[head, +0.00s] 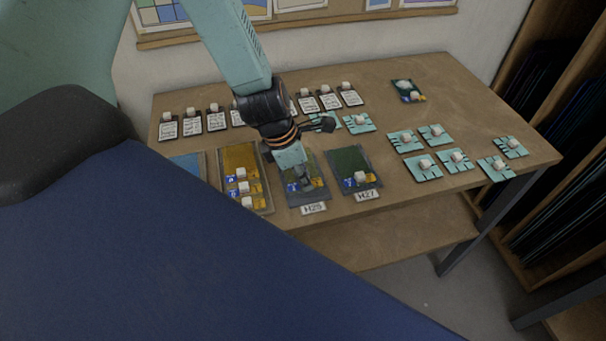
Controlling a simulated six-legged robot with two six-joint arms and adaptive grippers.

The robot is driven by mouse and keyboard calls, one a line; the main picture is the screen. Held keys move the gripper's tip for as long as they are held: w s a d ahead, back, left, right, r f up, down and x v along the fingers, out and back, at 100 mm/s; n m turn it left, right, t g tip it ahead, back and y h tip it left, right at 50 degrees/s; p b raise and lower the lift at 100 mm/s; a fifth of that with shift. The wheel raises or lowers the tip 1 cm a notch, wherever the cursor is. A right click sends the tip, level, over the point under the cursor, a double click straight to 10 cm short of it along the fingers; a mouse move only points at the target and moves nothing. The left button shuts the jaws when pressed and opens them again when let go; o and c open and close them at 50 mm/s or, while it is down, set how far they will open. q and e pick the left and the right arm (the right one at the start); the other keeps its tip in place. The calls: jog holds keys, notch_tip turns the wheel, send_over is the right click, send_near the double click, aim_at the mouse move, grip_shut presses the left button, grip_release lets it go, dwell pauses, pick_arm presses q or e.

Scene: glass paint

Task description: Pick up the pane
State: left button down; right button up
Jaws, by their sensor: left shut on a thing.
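My left gripper (303,186) points down over the dark tray labelled H25, at the front of the table. It is shut on a small pane with blue (292,187) and yellow parts. The gripper hides the middle of this pane, and I cannot tell whether the pane rests on the tray (317,165) or is raised off it. My right gripper is not in view.
A green tray (348,157) labelled H27, with a knobbed pane (360,179), lies to the right. A yellow tray (240,158) with several pieces lies to the left. Pale teal tiles (404,141) with white knobs fill the right. Black-and-white cards (191,123) line the back.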

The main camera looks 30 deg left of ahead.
pick_arm(q)
notch_tip(320, 180, up, 5)
jog(key=p, duration=0.4)
jog(key=shift+w+r, duration=0.1)
jog(key=shift+r, duration=0.05)
jog(key=shift+r+p, duration=0.85)
jog(key=shift+p, duration=0.15)
jog(key=shift+r, duration=0.15)
